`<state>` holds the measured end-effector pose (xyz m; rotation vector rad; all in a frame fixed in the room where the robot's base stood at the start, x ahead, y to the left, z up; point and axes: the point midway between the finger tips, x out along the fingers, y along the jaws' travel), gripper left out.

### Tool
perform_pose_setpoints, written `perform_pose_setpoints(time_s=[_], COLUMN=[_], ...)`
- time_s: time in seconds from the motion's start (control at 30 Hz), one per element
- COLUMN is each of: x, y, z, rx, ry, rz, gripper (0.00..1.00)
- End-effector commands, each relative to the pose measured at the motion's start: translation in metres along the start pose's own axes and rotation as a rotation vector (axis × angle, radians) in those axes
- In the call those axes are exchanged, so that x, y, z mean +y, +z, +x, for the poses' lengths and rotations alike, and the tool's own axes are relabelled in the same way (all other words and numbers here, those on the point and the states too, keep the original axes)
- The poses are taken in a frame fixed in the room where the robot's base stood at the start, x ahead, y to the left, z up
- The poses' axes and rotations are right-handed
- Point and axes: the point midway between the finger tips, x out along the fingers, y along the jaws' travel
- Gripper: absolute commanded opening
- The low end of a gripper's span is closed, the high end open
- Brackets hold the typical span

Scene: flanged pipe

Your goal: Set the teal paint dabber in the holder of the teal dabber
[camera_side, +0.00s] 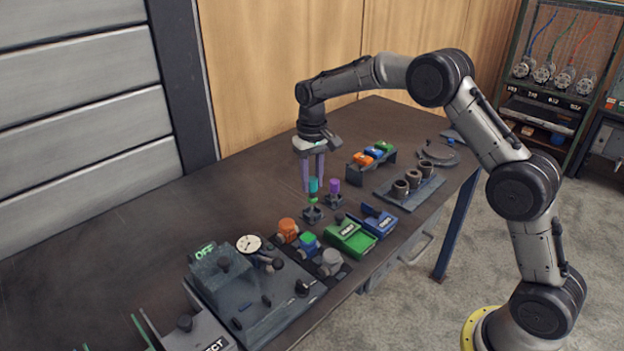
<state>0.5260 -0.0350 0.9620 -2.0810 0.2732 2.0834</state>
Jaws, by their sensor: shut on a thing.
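The teal paint dabber (313,185) is upright between the fingers of my gripper (313,181), which is shut on it and points down. The dabber's lower end is right above or in a dark holder (312,215) on the bench. At this size I cannot tell whether it is seated in that holder or just over it. A purple dabber (335,186) stands upright in a similar dark holder (334,201) just to the right, close to my gripper's right finger.
Green (351,238) and blue (379,221) boxes stand to the lower right. Orange (288,230), blue-green (308,243) and grey (331,262) parts are in front. A rack of coloured items (371,156) and a plate with dark cylinders (411,186) are behind right. The bench's left is bare.

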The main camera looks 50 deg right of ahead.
Motion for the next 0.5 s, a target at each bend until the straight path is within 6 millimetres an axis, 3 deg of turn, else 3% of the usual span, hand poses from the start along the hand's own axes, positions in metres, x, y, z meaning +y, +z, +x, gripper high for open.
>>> perform_pose_setpoints(time_s=[0.5], x=[0.0001], y=[0.0002], z=[0.0079], rx=[-0.002], ry=[0.0], rz=[0.0], gripper=[0.0])
